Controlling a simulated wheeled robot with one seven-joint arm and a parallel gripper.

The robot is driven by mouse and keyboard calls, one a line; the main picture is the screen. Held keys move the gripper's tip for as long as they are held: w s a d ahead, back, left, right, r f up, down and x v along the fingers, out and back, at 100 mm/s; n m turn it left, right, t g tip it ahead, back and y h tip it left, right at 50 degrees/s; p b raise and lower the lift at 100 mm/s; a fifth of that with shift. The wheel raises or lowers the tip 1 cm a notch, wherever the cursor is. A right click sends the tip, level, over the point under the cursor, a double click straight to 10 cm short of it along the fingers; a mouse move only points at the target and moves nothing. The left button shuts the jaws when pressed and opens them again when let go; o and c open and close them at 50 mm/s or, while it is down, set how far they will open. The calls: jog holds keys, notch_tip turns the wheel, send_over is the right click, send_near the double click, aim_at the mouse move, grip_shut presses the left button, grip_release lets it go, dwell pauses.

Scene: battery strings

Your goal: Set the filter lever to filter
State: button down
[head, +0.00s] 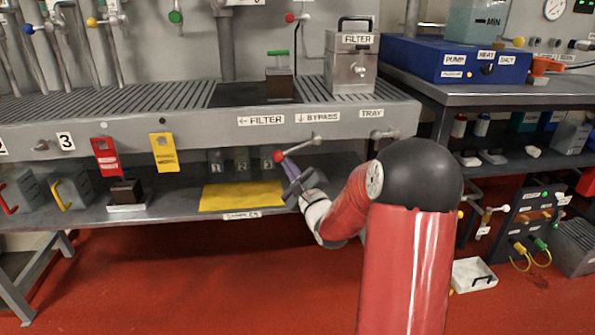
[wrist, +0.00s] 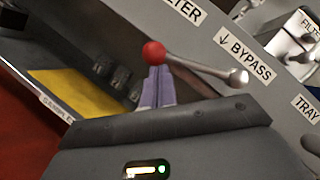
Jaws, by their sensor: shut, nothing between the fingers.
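The filter lever (head: 297,148) is a metal rod with a red ball knob on the front edge of the bench, below the "← FILTER" label (head: 261,120) and the "↓ BYPASS" label (head: 317,118). From its pivot at the right, the rod points left and slightly down. It also shows in the wrist view, with its red knob (wrist: 153,53) at the left end. My gripper (head: 287,163) is shut and empty. Its purple fingers (wrist: 156,88) end right at the knob, which partly covers the tips in the wrist view; I cannot tell whether they touch.
The metal FILTER box (head: 351,68) stands on the bench above the lever. A yellow mat (head: 240,196) lies on the shelf below, with small numbered containers behind it. Red and yellow tags (head: 165,152) hang from the bench front at the left.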

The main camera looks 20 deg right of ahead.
jog(key=shift+w+a+r+m+h+p, duration=0.2)
jog(key=shift+a+r+m, duration=0.2)
jog(key=shift+r, duration=0.35)
jog(key=shift+w+a+r+m+h+p, duration=0.1)
jog(key=shift+a+r+m+p, duration=0.15)
jog(key=shift+a+r, duration=0.35)
jog(key=shift+d+r, duration=0.15)
jog(key=shift+r, duration=0.1)
